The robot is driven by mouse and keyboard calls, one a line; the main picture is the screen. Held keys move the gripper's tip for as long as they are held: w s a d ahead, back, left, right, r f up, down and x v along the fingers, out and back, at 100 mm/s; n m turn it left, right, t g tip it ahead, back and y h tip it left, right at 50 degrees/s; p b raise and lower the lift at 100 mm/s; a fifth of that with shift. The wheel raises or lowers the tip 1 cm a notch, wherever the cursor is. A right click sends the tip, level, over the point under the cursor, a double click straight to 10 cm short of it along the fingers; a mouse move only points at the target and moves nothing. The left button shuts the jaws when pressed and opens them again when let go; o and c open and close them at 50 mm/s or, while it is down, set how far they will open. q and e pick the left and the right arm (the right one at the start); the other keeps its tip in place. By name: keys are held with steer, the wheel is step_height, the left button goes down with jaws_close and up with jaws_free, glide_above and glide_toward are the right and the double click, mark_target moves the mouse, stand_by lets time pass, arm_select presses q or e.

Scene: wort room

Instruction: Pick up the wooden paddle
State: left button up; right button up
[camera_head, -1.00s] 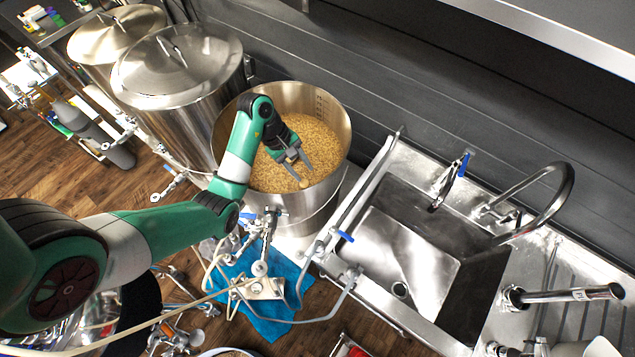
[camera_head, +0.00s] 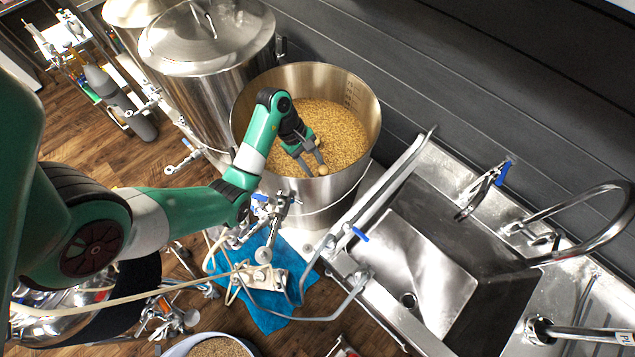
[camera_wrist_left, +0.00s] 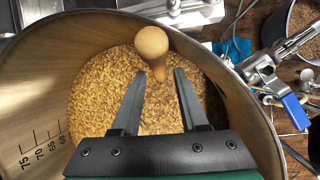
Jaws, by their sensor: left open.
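The wooden paddle (camera_wrist_left: 151,42) shows in the left wrist view as a pale rounded knob with a short shaft going down into the grain; its lower part is hidden. The steel pot (camera_head: 362,97) holds pale crushed grain (camera_head: 335,125). My left gripper (camera_head: 313,172) is inside the pot's mouth above the grain, open and empty. In the left wrist view its two fingers (camera_wrist_left: 160,78) point toward the paddle, with the knob just beyond and between their tips. My right gripper is not in view.
A lidded steel kettle (camera_head: 205,40) stands left of the pot. A sink (camera_head: 420,270) with metal pipes and taps is at the right. Hoses and valves lie by a blue cloth (camera_head: 262,312) in front. A bucket of grain (camera_head: 215,347) is at the bottom edge.

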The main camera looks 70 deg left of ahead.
arm_select(q)
steer(key=x, duration=0.5)
steer(key=shift+w+d, duration=0.1)
steer(key=shift+w, duration=0.1)
steer(key=shift+r, duration=0.1)
jaws_close()
